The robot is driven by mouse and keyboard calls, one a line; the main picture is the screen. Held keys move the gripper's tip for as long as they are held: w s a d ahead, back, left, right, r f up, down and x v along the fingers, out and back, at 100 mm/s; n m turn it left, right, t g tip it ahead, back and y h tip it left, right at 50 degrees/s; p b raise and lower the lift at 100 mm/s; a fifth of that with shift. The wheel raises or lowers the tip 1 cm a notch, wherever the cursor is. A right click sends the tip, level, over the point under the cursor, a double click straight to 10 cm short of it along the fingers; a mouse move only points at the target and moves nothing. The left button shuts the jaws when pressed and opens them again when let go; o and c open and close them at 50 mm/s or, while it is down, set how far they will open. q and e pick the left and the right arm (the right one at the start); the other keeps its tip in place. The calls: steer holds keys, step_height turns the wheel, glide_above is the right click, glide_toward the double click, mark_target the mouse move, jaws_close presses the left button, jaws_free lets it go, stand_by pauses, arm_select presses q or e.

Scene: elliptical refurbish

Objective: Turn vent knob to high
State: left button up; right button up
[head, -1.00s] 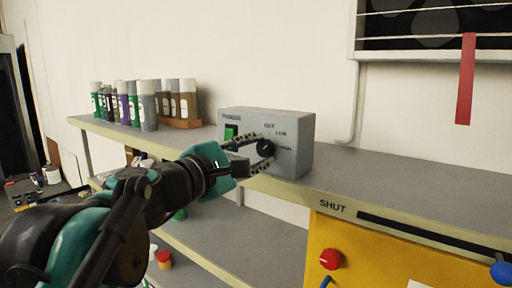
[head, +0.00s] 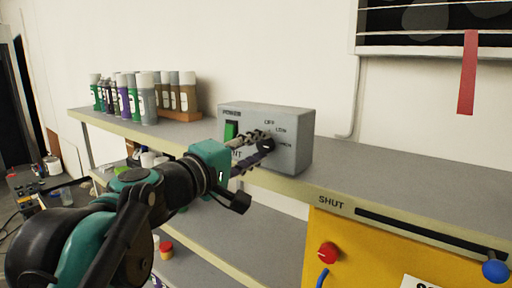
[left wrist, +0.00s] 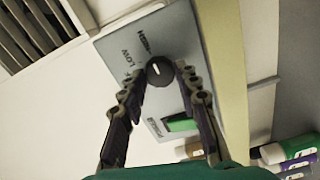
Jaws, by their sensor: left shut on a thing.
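The grey vent control box (head: 290,128) stands on the shelf by the wall, with a green power switch (head: 231,131) and OFF, LOW and HIGH labels. Its round black vent knob (head: 265,145) is partly covered by my fingers in the head view. The knob also shows in the left wrist view (left wrist: 160,71), with a small pale mark on its face; I cannot tell surely which label it points at. My left gripper (left wrist: 161,72) is shut on the knob, one finger on each side. My right gripper is not in view.
The grey shelf (head: 390,185) is clear to the right. Below it is a yellow cabinet (head: 365,250) with a red knob (head: 327,253) and a blue knob (head: 495,270).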

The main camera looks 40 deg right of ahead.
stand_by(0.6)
arm_select(q)
steer(key=o, duration=1.2)
steer(key=shift+c, duration=0.2)
steer(key=shift+a, duration=0.1)
steer(key=v, duration=1.1)
steer(key=shift+s+a, duration=0.2)
steer(key=shift+a, duration=0.15)
